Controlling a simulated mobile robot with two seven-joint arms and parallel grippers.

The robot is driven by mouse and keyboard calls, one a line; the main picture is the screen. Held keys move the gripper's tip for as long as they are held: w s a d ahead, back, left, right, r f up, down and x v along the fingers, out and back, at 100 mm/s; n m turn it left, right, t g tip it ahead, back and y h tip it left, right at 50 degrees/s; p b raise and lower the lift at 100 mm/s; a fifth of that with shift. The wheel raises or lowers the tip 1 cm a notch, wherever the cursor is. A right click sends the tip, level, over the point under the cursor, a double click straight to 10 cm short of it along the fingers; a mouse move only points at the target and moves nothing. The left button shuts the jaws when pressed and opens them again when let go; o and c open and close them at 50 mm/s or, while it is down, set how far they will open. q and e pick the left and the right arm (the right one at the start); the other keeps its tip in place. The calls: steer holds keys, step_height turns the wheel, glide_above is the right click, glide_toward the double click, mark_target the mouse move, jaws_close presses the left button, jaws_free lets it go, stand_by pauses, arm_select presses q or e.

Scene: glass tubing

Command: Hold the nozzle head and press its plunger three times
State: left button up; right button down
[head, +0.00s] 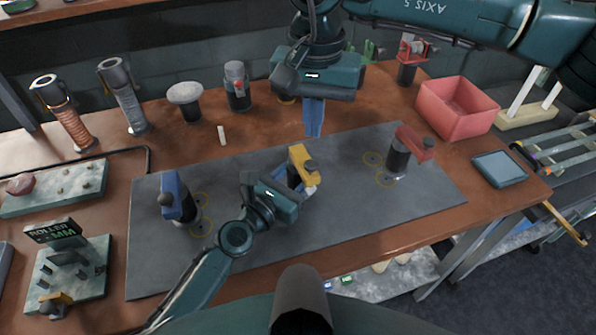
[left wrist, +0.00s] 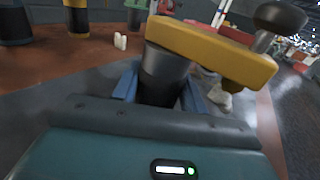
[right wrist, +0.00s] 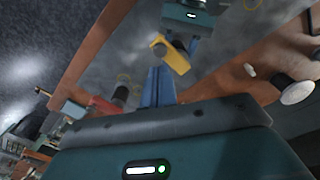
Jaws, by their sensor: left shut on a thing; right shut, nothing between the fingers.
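A nozzle head with a yellow top (head: 301,158) and dark cylindrical body stands on the grey mat (head: 250,250). It also shows in the left wrist view (left wrist: 210,52) and right wrist view (right wrist: 175,60). Its plunger, a dark round knob on a thin metal stem (left wrist: 279,16), sits at one end of the yellow top. My left gripper (head: 288,183) is shut on the dark body below the top, with blue fingers on either side (left wrist: 160,92). My right gripper (head: 314,130) is shut and empty, its blue fingers pointing down behind the nozzle head, apart from it.
A blue nozzle head (head: 172,195) stands left on the mat and a red one (head: 412,143) right. A red bin (head: 455,108) and blue-grey tray (head: 499,168) are at the right. Bottles and a grey-topped jar (head: 185,98) line the back.

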mark_target(311, 163)
steer(key=shift+f, duration=2.4)
steer(key=shift+f, duration=0.3)
steer(key=shift+f, duration=0.95)
steer(key=shift+r, duration=0.8)
steer(key=shift+f, duration=0.2)
